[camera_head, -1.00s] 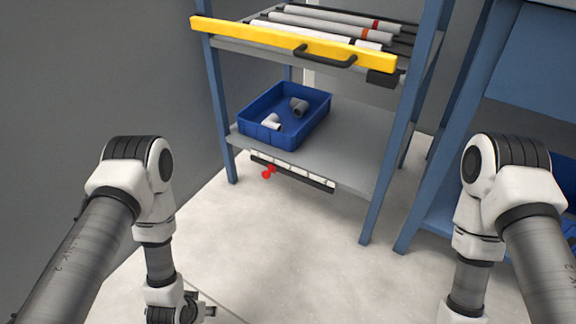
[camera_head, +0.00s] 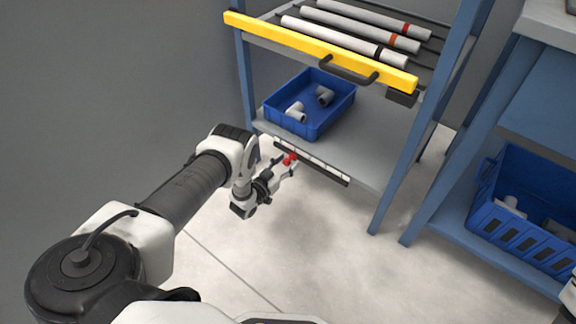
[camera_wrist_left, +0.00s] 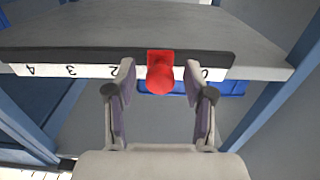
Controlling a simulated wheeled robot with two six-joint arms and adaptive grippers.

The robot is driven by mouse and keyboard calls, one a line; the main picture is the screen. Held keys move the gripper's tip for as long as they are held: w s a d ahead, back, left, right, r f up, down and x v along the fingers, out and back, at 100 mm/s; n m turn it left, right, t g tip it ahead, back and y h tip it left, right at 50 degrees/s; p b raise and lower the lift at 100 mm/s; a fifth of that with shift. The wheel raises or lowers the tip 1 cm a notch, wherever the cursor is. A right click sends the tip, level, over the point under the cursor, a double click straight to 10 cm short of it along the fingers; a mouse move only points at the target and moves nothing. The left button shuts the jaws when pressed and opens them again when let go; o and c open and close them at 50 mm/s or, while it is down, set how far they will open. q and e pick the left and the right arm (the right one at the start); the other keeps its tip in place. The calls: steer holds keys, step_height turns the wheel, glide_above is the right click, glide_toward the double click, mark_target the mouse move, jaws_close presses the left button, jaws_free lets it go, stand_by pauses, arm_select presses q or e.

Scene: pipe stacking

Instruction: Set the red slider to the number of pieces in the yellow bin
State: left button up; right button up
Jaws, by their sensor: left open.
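The red slider (camera_head: 290,159) sits on the dark-edged scale strip (camera_head: 325,172) along the lower shelf's front edge. In the left wrist view the red slider (camera_wrist_left: 160,74) stands between the upside-down 2 and 0, covering the mark there. My left gripper (camera_head: 286,164) is open, its fingers on either side of the slider's knob. Contact cannot be told. A blue bin (camera_head: 325,124) on the lower shelf holds two pale pipe pieces, one at the front (camera_head: 296,113) and one behind (camera_head: 324,97). I see no yellow bin. My right gripper is out of view.
A yellow drawer front (camera_head: 310,48) with a dark handle is above, with several pipes behind it. Blue rack posts (camera_head: 402,150) stand right. Another blue bin (camera_head: 510,232) with pale pieces is at right. The floor in front is clear.

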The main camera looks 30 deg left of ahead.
mark_target(323, 172)
arm_select(q)
steer(key=shift+w+r, duration=0.1)
steer(key=shift+w, duration=0.05)
jaws_close()
steer(key=d, duration=0.4)
steer(key=d+p, duration=0.1)
steer(key=d, duration=0.3)
steer(key=s+d+p, duration=0.1)
steer(key=d, duration=0.3)
jaws_free()
steer(key=shift+s, duration=0.1)
